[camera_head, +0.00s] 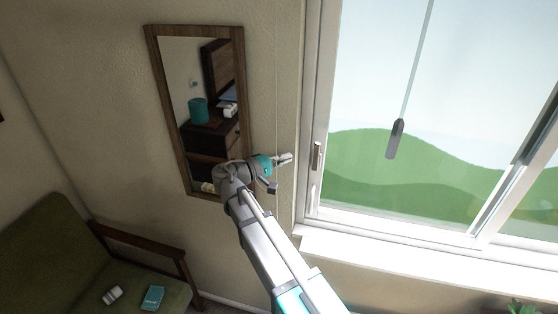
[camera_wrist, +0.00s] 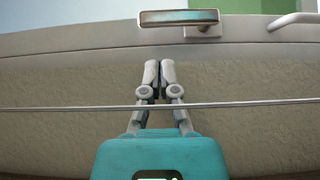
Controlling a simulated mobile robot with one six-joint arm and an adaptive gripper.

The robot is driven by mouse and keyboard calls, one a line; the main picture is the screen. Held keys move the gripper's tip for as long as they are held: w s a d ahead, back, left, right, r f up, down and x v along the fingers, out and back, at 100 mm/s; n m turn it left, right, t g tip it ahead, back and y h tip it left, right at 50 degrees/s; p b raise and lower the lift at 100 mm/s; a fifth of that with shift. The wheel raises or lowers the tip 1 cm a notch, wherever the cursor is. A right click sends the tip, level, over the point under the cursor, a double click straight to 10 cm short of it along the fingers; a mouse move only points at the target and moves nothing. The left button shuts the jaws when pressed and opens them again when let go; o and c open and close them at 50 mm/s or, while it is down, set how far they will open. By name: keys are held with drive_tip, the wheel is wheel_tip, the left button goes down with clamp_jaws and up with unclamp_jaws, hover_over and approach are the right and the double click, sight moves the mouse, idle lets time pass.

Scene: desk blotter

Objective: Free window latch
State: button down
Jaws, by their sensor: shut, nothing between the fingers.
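The window latch (camera_head: 318,155) is a small dark metallic lever upright on the left side of the white window frame (camera_head: 306,205). In the wrist view the latch (camera_wrist: 178,17) lies across the top, on a small base plate. My gripper (camera_head: 287,159) is left of the latch in the head view, in front of the wall and apart from the latch. In the wrist view my gripper (camera_wrist: 159,64) has its fingers together and empty, pointing at the frame edge just below the latch. Whether the latch is locked or free cannot be told.
A thin cord (camera_head: 277,80) hangs left of the frame and crosses my fingers in the wrist view (camera_wrist: 60,108). A pale pull handle (camera_wrist: 293,20) is beside the latch. A wand (camera_head: 395,139) hangs before the glass. A mirror (camera_head: 151,75) is left; a green armchair (camera_head: 50,240) is below.

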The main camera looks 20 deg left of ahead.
sight(316, 150)
drive_tip(key=x, duration=0.6)
drive_tip(key=shift+w+d, duration=0.25)
drive_tip(key=shift+w, duration=0.05)
drive_tip(key=shift+a, duration=0.1)
